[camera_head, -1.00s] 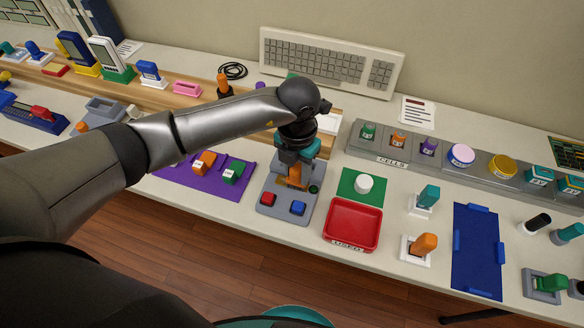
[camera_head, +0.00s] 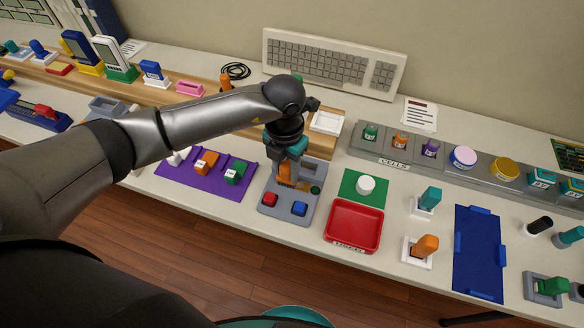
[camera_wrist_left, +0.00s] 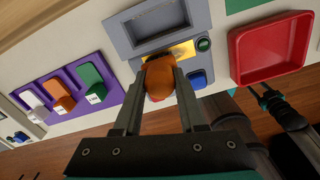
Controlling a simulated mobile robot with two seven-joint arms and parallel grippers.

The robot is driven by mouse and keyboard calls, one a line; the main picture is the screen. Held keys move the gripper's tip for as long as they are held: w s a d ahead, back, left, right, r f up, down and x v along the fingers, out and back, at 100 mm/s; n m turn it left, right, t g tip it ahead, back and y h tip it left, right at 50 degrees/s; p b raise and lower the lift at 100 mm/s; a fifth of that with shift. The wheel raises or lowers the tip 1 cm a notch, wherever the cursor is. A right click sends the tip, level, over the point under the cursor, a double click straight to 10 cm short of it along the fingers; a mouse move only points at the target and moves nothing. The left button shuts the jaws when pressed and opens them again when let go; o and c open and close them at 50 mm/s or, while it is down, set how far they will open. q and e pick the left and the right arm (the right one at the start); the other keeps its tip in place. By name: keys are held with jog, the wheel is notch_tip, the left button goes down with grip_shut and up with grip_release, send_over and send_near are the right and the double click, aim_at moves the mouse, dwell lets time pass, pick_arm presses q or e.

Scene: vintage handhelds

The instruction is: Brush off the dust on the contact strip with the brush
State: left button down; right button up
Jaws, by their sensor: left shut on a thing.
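My left gripper (camera_head: 285,168) is shut on the brush, whose orange handle (camera_wrist_left: 160,76) shows between the fingers in the left wrist view. The brush is over the grey console (camera_head: 268,207). The gold contact strip (camera_wrist_left: 183,49) shows just behind and right of the handle in the wrist view, partly hidden by it. The bristles are mostly hidden, so I cannot tell whether they touch the strip. Dust is too small to make out. My right gripper (camera_wrist_left: 264,93) shows only in the wrist view, low at the right, fingers apart and empty.
The console has a red button (camera_head: 270,199), a blue button (camera_head: 299,208) and a green one (camera_wrist_left: 204,44). A red tray (camera_head: 328,222) stands to its right. A purple mat (camera_head: 183,183) with several coloured blocks lies to its left. A keyboard (camera_head: 333,62) leans behind.

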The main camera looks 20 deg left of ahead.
pick_arm(q)
jog(key=shift+s+d, duration=0.15)
jog(key=shift+d, duration=1.55)
jog(key=shift+a+r, duration=0.1)
jog(key=shift+a, duration=1.7)
jog(key=shift+d, duration=0.1)
jog(key=shift+d, duration=1.7)
jog(key=shift+a, duration=0.1)
jog(key=shift+a, duration=1.7)
jog(key=shift+d, duration=0.15)
